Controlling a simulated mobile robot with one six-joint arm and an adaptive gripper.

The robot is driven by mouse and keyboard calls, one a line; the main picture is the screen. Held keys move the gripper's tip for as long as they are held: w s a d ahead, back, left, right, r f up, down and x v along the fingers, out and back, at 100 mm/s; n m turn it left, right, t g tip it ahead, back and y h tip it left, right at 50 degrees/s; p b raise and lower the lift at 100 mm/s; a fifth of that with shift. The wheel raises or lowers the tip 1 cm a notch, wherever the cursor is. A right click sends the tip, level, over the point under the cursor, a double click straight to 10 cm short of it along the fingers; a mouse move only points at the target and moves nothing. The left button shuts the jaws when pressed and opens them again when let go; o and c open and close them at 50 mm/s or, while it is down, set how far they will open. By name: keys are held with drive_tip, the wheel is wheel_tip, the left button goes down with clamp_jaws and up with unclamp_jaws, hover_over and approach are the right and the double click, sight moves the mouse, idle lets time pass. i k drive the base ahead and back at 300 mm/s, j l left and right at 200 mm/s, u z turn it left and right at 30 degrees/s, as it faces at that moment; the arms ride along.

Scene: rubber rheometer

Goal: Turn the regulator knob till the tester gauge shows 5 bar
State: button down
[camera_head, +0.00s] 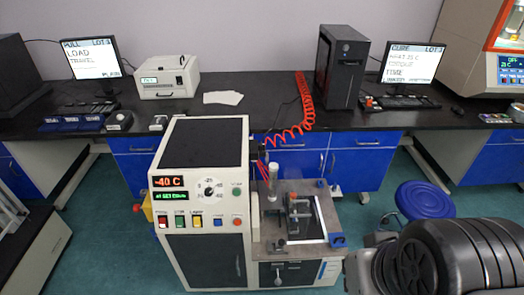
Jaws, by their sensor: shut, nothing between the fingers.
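The floor-standing tester (205,250) is in the middle of the head view, with a red display reading -40 C and a green display below it. A round dial with a dark pointer knob (209,188) is on its front panel, with numbers around it that look like temperatures. I cannot make out a pressure gauge or tell which part is the regulator knob. A clear upright cylinder (272,180) and a dark clamp-like fixture (298,212) stand on its metal deck. My black arm link fills the lower right corner. My gripper is not in view.
A red coiled hose (299,108) runs between the tester and the black bench (260,107) behind. A blue round stool (424,198) stands right of the tester. Monitors, a black computer tower (340,68) and a white instrument (167,76) stand on the bench. Green floor shows left of the tester.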

sight(261, 146)
drive_tip(key=i+l+u, duration=0.25)
drive_tip(key=i+l, duration=0.15)
drive_tip(key=i, duration=0.3)
drive_tip(key=i+l+u, duration=0.25)
drive_tip(key=i+l, duration=0.25)
drive_tip(key=i, duration=0.1)
